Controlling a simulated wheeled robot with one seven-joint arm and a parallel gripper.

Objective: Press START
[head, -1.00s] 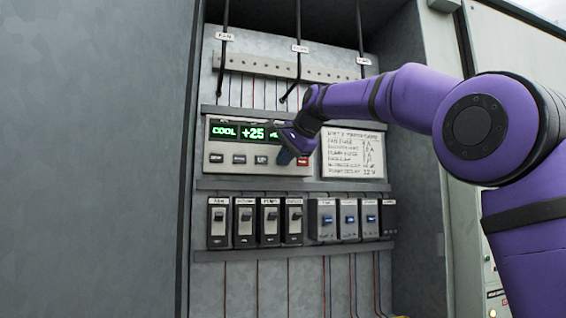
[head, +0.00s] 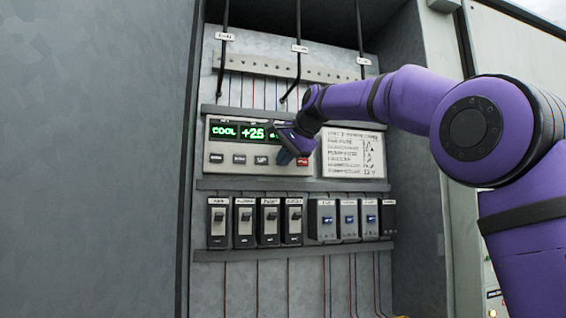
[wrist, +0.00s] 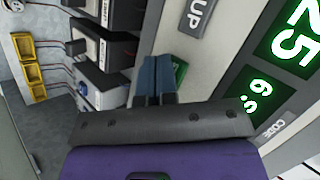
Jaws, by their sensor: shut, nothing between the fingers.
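The control panel (head: 222,171) has a row of buttons under green displays reading COOL and +25; a third display is partly covered by my gripper. My gripper (head: 284,158) is shut and empty, its blue fingertips at the button row between the UP button (head: 261,160) and a red button (head: 304,162). In the wrist view the closed fingers (wrist: 155,58) lie beside a green button (wrist: 181,70), partly hidden by them. Its lettering is not readable, and I cannot tell whether the tips touch it. In the head view my gripper hides it.
Below the panel is a row of black breakers (head: 243,222) and grey switches with blue levers (head: 348,220). A handwritten white card (head: 352,155) is right of my gripper. Cables hang above.

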